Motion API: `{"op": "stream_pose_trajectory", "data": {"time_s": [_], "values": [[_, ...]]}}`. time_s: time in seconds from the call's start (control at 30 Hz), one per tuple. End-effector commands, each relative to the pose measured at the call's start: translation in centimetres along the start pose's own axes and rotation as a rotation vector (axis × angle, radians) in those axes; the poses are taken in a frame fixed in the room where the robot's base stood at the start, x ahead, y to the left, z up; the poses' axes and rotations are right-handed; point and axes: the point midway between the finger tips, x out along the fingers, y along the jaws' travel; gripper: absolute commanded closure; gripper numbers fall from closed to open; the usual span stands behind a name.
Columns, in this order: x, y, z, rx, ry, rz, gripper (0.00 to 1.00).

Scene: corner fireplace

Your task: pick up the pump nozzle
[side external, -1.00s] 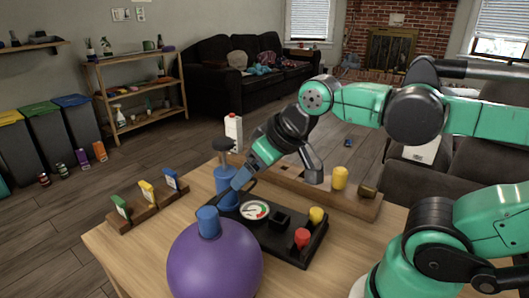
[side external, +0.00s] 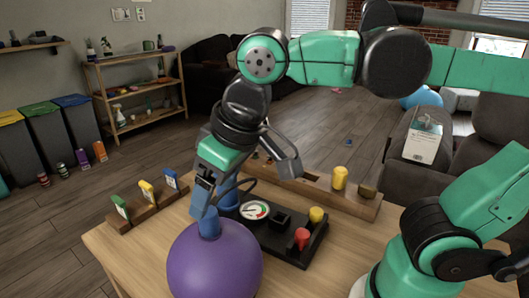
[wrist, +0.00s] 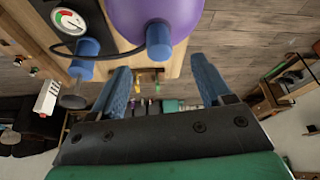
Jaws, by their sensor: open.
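The blue pump nozzle (side external: 209,228) stands on top of the purple ball (side external: 214,265). In the wrist view the nozzle (wrist: 159,40) points down in the picture from the ball (wrist: 155,10), and a black hose runs from it toward the blue pump (wrist: 86,55). My gripper (side external: 208,208) is just above the nozzle, fingers pointing down. In the wrist view my gripper (wrist: 160,64) is open, with one finger on each side of the nozzle's line and nothing held. I cannot tell whether a finger touches it. My arm hides most of the pump in the side view.
A black gauge panel (side external: 296,260) with red and yellow knobs sits right of the ball. A wooden rack (side external: 147,207) with colored tags is at the left. A wooden tray (side external: 365,208) with a yellow cylinder lies behind. Table room (side external: 115,245) is free at the front left.

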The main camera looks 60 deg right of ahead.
Motion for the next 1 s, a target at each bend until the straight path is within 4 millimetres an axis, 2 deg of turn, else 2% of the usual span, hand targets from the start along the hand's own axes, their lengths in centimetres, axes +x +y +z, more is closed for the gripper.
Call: {"op": "stream_pose_trajectory", "data": {"time_s": [0.6,0.97,1.0], "values": [[5.6,0.0,0.1,0.000,0.003,0.000,0.28],[6.0,0.0,0.2,0.001,0.004,0.000,0.28],[6.0,0.0,0.2,0.001,0.004,0.000,0.37]]}}
